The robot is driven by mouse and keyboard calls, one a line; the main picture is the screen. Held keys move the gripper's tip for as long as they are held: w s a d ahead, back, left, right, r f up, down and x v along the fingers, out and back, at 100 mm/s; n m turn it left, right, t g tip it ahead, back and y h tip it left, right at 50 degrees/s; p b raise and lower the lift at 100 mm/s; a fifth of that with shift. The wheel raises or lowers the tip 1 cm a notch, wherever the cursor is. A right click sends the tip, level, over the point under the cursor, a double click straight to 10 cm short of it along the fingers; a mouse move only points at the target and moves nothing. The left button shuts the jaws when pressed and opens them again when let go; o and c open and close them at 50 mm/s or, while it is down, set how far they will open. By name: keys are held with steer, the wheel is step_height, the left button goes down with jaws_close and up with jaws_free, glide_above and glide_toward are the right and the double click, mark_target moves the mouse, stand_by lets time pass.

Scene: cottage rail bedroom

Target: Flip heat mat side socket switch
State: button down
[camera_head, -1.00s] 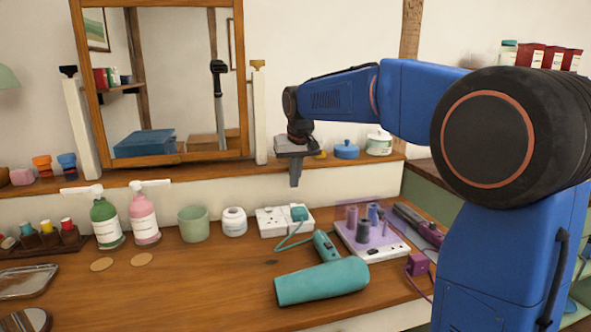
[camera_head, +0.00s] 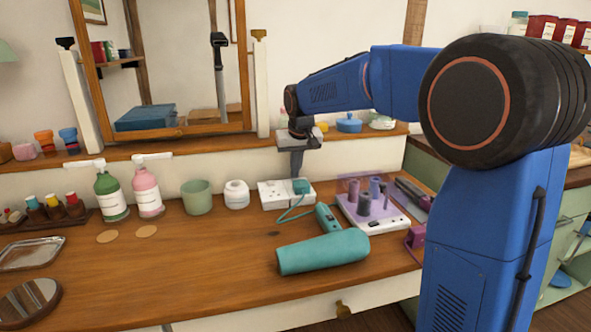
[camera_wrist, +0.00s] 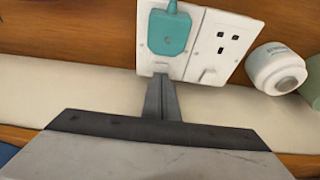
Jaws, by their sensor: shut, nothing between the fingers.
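A white double socket (camera_head: 271,194) lies on the dresser top against the low back wall, with a teal plug (camera_head: 301,187) in its right half. In the wrist view the double socket (camera_wrist: 226,20) is turned around, so the teal plug (camera_wrist: 169,30) is on the left. One switch (camera_wrist: 160,68) sits by the plug and another switch (camera_wrist: 207,75) by the empty outlet. My gripper (camera_head: 296,173) is shut and empty, just above the plugged half. In the wrist view my gripper (camera_wrist: 160,79) has its tips at the plug-side switch; contact cannot be told.
A teal hair dryer (camera_head: 322,252) lies in front, its cord near the socket. A white jar (camera_head: 236,195) and a green cup (camera_head: 196,197) stand left of the socket. A ledge (camera_head: 218,146) with a mirror (camera_head: 170,60) runs behind.

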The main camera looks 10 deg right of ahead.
steer(key=shift+f, duration=0.5)
steer(key=shift+s+f, duration=0.15)
steer(key=shift+s, duration=0.6)
step_height(320, 180, up, 5)
steer(key=shift+s+r, duration=0.1)
steer(key=shift+s, duration=0.05)
steer(key=v, duration=0.9)
steer(key=shift+r, duration=0.35)
steer(key=shift+s, duration=0.1)
